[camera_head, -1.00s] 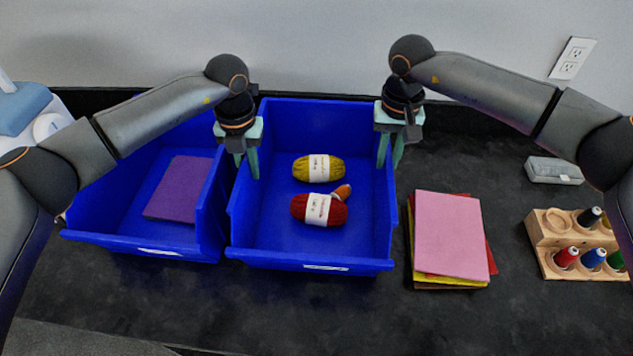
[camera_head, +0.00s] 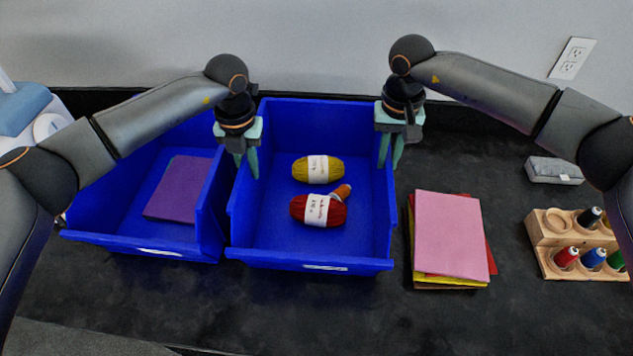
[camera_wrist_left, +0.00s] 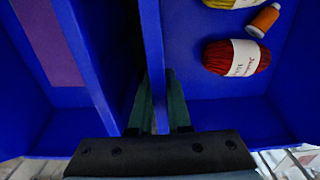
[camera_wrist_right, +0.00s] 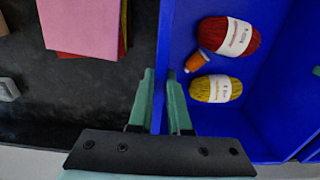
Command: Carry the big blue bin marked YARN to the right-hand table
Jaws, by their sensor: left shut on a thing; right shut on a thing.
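The big blue bin (camera_head: 270,222) stands on the dark table, with a yellow yarn ball (camera_head: 318,169), a red yarn ball (camera_head: 318,210) and an orange spool (camera_head: 342,192) inside. The white label (camera_head: 325,267) on its front is too small to read. My left gripper (camera_head: 249,165) is shut on the bin's left wall, which shows between its fingers in the left wrist view (camera_wrist_left: 158,100). My right gripper (camera_head: 390,155) is shut on the bin's right wall, also seen between the fingers in the right wrist view (camera_wrist_right: 165,105).
A second blue bin (camera_head: 120,240) with purple felt (camera_head: 180,188) stands close on the left. To the right are a stack of felt sheets (camera_head: 450,235), a wooden spool rack (camera_head: 570,245) and a grey box (camera_head: 553,170). A wall (camera_head: 320,45) is behind. No other table is clearly in view.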

